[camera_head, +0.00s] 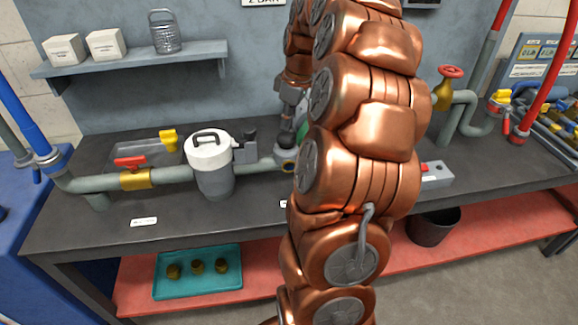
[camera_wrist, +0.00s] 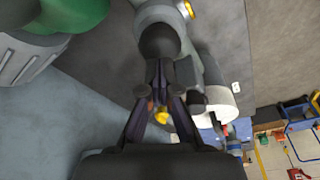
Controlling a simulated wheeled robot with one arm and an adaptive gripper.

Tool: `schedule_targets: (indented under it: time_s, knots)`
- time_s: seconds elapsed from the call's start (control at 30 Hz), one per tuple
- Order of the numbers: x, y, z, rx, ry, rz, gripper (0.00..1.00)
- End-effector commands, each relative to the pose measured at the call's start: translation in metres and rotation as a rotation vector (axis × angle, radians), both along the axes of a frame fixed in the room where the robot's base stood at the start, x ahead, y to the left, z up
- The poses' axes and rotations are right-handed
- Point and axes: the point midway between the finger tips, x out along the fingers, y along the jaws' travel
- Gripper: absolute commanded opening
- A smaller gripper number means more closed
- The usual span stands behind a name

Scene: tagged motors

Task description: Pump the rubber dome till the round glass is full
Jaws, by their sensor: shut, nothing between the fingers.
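A dark round dome (camera_wrist: 160,42), which looks like the rubber dome, sits on a grey fitting in the wrist view. My gripper (camera_wrist: 160,72) is shut and empty, with its fingertips at the dome's near edge. I cannot tell whether they touch or press it. A small round window with a yellow rim (camera_wrist: 188,9), possibly the round glass, is beside the dome. In the head view my arm hides much of this area.
A white-topped canister (camera_head: 209,152) stands left of the dome on the dark bench (camera_head: 100,225). A red-handled valve (camera_head: 130,162) is on the pipe further left. A green-topped ridged body (camera_wrist: 80,12) is close to the dome in the wrist view.

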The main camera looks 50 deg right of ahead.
Motion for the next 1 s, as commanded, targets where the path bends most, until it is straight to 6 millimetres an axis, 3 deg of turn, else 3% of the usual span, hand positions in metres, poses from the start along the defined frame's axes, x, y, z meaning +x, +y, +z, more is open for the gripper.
schedule_targets:
  time_s: [1.0]
  knots:
    - [0.000, 0.000, -0.026, 0.001, 0.000, 0.000, 0.00]
